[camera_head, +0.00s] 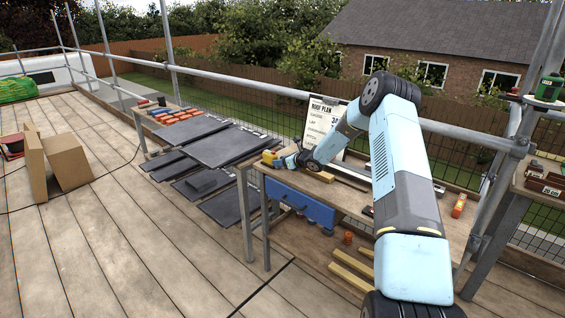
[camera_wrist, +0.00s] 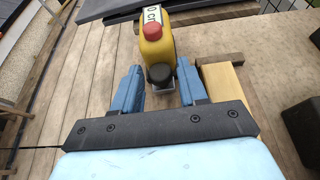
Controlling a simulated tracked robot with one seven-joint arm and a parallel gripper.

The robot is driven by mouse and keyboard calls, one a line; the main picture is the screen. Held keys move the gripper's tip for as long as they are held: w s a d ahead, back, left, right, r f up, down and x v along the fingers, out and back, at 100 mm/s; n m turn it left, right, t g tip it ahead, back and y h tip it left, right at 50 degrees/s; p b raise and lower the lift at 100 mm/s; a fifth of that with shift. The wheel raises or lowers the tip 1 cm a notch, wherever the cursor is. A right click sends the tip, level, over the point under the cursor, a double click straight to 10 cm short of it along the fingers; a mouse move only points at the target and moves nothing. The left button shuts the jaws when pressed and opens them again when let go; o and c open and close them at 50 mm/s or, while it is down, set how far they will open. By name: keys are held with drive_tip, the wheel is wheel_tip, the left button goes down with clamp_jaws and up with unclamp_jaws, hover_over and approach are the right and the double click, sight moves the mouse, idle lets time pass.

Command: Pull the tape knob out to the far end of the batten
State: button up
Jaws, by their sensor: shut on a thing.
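A yellow tape measure (camera_wrist: 157,45) with a red button (camera_wrist: 152,30) lies ahead of my gripper in the wrist view. Its black knob (camera_wrist: 160,76) is on the near side, between my blue fingers. My gripper (camera_wrist: 160,82) is shut on the knob, though clear contact is hard to see from this angle. A pale wooden batten (camera_wrist: 224,88) lies just right of the fingers, partly hidden by the gripper. In the head view the yellow tape measure (camera_head: 269,157) sits at the bench's left end, with my gripper (camera_head: 283,159) beside it.
A white roof plan board (camera_head: 321,122) stands behind my arm. Dark slates (camera_head: 228,146) lie left of the bench. A scaffold rail (camera_head: 250,86) runs behind.

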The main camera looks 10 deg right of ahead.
drive_tip(key=shift+d, duration=0.1)
clamp_jaws()
drive_tip(key=o, duration=0.9)
unclamp_jaws()
drive_tip(key=v, duration=1.3)
drive_tip(key=shift+s+d, duration=0.2)
drive_tip(key=shift+s, duration=0.05)
